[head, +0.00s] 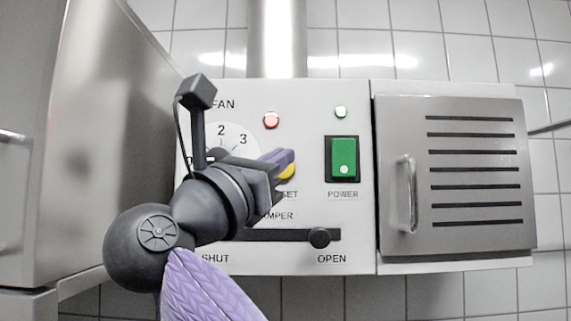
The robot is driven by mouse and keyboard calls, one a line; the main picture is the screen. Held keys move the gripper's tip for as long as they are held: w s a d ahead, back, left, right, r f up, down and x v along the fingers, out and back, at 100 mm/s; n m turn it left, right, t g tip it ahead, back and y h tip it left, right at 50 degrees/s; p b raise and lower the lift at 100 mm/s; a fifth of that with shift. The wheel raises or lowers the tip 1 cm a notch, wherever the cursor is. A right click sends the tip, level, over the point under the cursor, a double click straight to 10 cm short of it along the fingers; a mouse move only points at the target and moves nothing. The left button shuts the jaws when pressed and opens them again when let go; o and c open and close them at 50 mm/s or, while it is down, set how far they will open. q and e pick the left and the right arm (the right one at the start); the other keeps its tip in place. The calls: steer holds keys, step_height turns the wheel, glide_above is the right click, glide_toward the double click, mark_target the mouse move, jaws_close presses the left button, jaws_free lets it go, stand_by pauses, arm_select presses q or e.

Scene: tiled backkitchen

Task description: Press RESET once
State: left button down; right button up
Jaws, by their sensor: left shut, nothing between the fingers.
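My right gripper is not in the head view.
A vented door (465,200) stands right; a metal cabinet (85,130) stands left.

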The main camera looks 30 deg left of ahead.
arm_select(q)
steer(key=shift+w, duration=0.1)
steer(key=w+a+p, duration=0.3)
steer(key=w+a, duration=0.1)
steer(key=w, duration=0.3)
steer(key=shift+w+a, duration=0.25)
steer(key=shift+a, duration=0.1)
stand_by(1.1)
stand_by(0.7)
steer(key=shift+w+a, duration=0.25)
steer(key=shift+w, duration=0.1)
steer(key=shift+w+a+p, duration=0.2)
steer(key=shift+w+p, duration=0.15)
steer(key=shift+p, duration=0.1)
stand_by(0.5)
steer(key=shift+s, duration=0.1)
stand_by(0.3)
steer(key=shift+s+d+b, duration=0.4)
steer(key=shift+s+d, duration=0.05)
steer(key=shift+s, duration=0.15)
